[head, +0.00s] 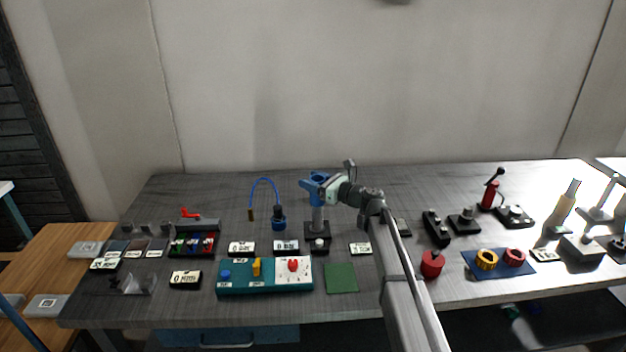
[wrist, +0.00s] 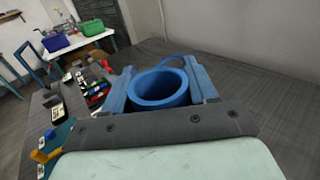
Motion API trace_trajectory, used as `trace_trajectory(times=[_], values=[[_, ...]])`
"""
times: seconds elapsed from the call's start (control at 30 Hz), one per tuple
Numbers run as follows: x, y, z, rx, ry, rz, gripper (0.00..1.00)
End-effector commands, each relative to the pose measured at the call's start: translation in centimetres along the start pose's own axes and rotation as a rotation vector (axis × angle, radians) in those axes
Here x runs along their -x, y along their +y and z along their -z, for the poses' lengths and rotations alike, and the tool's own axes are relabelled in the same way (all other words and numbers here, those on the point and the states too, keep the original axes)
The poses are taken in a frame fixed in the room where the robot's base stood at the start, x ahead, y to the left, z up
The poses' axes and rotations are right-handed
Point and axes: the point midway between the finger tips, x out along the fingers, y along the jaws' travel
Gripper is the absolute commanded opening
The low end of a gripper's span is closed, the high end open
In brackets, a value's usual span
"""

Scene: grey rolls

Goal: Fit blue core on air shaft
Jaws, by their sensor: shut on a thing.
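The blue core (head: 320,176) is a thick ring with an open bore. It also shows in the wrist view (wrist: 160,88), upright between the blue fingers of my gripper (wrist: 162,85). My gripper (head: 317,184) is shut on the core. The grey air shaft (head: 318,220) stands upright on a black square base (head: 309,237), directly below the core in the head view. The shaft's top is hidden behind the core and fingers. No shaft shows inside the bore in the wrist view. I cannot tell whether the core is just above the shaft or touching its top.
A blue cable (head: 264,180) arches left of the shaft. A teal panel (head: 264,289) with knobs and a green mat (head: 341,278) lie in front. Yellow (head: 487,259) and red (head: 514,257) rings rest on a blue mat at right. The table behind the shaft is clear.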

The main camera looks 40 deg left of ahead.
Motion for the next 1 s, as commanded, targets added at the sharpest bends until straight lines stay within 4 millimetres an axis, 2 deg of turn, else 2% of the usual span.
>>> trace_trajectory(times=[1.0], values=[[0.0,0.0,2.5,0.000,-0.001,0.000,0.26]])
